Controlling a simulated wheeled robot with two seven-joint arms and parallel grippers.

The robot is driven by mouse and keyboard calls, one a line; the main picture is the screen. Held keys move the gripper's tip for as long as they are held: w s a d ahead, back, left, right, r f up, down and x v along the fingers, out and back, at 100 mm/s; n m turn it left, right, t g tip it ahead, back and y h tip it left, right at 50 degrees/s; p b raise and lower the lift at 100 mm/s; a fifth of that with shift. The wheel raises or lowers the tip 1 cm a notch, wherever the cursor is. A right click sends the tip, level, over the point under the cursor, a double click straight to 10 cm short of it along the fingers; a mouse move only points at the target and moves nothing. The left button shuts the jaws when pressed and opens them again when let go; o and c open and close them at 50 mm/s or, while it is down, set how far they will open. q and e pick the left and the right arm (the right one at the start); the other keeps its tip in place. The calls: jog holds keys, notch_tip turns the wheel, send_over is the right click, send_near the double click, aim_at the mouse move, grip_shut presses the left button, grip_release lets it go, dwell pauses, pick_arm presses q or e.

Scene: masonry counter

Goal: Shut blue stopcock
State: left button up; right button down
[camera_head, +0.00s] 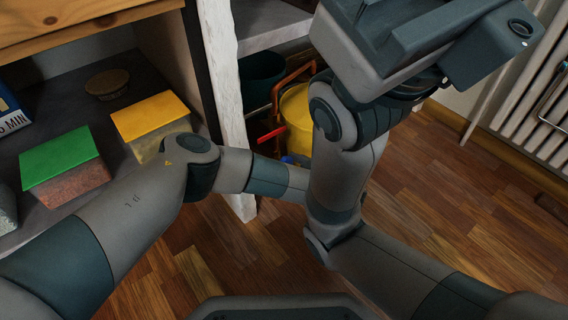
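A small blue piece (291,160), which may be the blue stopcock's handle, shows low in the open cupboard. Most of it is hidden behind my arms. A red lever handle (271,134) sits just above and left of it, near an orange-brown pipe (288,84). My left arm reaches across below the blue piece and passes behind my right arm, so the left gripper is hidden. My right arm is folded upward, and its large grey hand (420,45) is at the top right, away from the fittings. Its fingertips do not show.
A yellow bucket (299,112) and a dark green container (262,75) stand in the cupboard, beside a white post (228,90). Green-topped (60,160) and yellow-topped (150,116) blocks lie on the left shelf. A radiator (540,100) is at right. The wooden floor (450,215) is open.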

pick_arm(q)
jog(key=c, duration=1)
jog(key=shift+r+p, duration=0.1)
jog(key=shift+p, duration=0.2)
jog(key=shift+m+y, duration=0.3)
jog(key=shift+m, duration=0.1)
jog(key=shift+d+m+g+p, duration=0.1)
jog(key=shift+m+g+p, duration=0.2)
jog(key=shift+m+g, duration=0.1)
jog(key=shift+m+g+y+b, duration=0.35)
jog(key=shift+m+y, duration=0.55)
jog(key=shift+m, duration=0.6)
jog(key=shift+y, duration=0.3)
